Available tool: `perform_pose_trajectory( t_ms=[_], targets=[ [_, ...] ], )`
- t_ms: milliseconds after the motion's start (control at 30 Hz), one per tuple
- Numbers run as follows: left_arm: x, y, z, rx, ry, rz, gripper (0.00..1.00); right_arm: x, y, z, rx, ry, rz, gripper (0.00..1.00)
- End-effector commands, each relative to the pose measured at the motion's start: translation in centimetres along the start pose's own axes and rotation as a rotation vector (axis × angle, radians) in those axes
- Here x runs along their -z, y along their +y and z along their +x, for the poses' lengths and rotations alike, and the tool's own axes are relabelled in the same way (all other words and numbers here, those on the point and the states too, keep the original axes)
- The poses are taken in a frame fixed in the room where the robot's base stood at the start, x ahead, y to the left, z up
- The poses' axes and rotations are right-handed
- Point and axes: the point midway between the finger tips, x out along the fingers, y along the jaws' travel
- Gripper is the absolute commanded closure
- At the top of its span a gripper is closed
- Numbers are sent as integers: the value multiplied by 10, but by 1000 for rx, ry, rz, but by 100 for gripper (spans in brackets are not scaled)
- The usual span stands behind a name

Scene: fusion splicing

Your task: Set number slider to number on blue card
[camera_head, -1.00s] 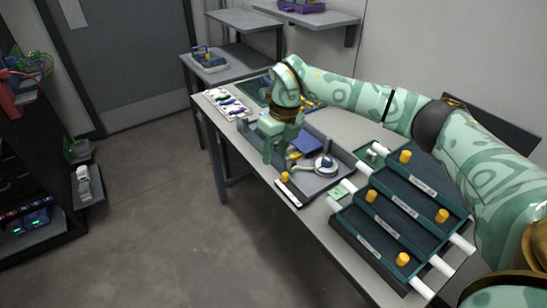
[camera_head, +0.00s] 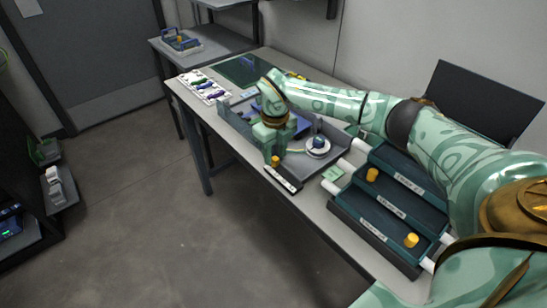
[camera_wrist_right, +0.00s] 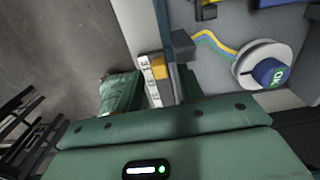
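The number slider (camera_head: 283,179) is a dark bar with a pale strip and a yellow knob (camera_head: 275,161) at the tray's front edge. In the right wrist view its marked strip (camera_wrist_right: 150,82) and yellow knob (camera_wrist_right: 158,68) show; the digits are too small to read. My right gripper (camera_head: 269,150) is at the slider's knob end. In the wrist view its fingers (camera_wrist_right: 155,90) are apart, with the slider between them; contact cannot be told. A blue flat piece (camera_head: 302,124) lies in the tray, partly hidden by my arm; no number is readable. My left gripper is out of view.
The grey tray (camera_head: 330,160) holds a white spool with a blue, lettered top (camera_head: 319,142). A white strip of coloured pieces (camera_head: 203,87) lies at the far left.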

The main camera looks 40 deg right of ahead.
Motion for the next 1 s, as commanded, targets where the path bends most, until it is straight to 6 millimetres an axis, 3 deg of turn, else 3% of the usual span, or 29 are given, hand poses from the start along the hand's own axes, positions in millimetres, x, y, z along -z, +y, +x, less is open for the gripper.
perform_pose_trajectory(
  t_ms=[133,400,433,567,700,833,1000],
  targets=[
    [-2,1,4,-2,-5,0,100,0,0,11,0,-2,0,62],
    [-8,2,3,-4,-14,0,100,0,0,12,0,-2,0,62],
    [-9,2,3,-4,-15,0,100,0,0,12,0,-2,0,65],
    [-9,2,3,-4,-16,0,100,0,0,12,0,-2,0,100],
    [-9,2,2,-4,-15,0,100,0,0,12,0,-2,0,100],
    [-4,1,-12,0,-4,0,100,10,-1,6,2,-3,0,100],
    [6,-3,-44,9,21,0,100,39,0,2,2,-3,-1,100]
  ],
)
